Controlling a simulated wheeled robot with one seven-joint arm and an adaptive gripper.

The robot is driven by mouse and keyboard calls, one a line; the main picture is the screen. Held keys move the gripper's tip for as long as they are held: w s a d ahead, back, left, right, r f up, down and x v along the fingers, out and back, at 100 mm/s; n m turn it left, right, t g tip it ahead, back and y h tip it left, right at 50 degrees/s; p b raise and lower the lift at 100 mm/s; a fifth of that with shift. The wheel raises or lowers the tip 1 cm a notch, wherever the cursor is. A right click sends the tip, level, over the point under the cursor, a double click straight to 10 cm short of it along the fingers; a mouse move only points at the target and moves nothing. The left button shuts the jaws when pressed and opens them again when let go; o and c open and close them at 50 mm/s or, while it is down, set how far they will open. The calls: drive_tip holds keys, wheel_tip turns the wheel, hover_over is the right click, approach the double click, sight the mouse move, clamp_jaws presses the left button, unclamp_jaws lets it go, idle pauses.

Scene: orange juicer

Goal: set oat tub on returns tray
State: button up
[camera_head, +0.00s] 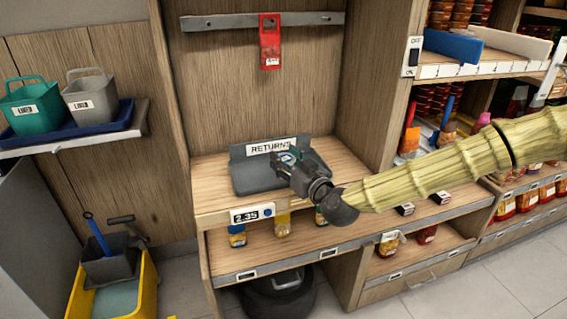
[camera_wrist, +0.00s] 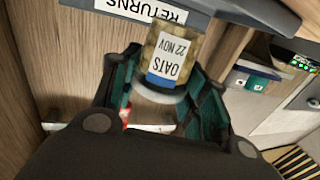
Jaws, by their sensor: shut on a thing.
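The oat tub (camera_wrist: 172,52) is a clear tub of pale contents with a white "OATS 22 NOV" label, upside down in the wrist view, and a blue band. My gripper (camera_wrist: 163,72) is shut on it, one finger on each side. In the head view my gripper (camera_head: 294,164) is at the right part of the dark grey returns tray (camera_head: 252,182), and mostly hides the tub. The tray has a raised back with a white "RETURNS" sign (camera_head: 271,146). Whether the tub touches the tray cannot be told.
The tray stands on a wooden shelf (camera_head: 212,190) between wooden side walls. A red tag holder (camera_head: 270,42) hangs from a rail above. Stocked shelves are at right. Green (camera_head: 33,105) and grey (camera_head: 91,97) bins stand on a ledge at left.

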sight(286, 155)
drive_tip(key=w, duration=0.4)
drive_tip(key=shift+w+a+f, duration=0.15)
drive_tip(key=shift+a+f, duration=0.05)
drive_tip(key=shift+a, duration=0.2)
drive_tip(key=shift+f, duration=1.75)
drive_tip(key=shift+f, duration=0.2)
drive_tip(key=o, duration=1)
drive_tip(key=shift+o, duration=0.2)
drive_tip(key=shift+r, duration=0.15)
drive_tip(key=v, duration=1.2)
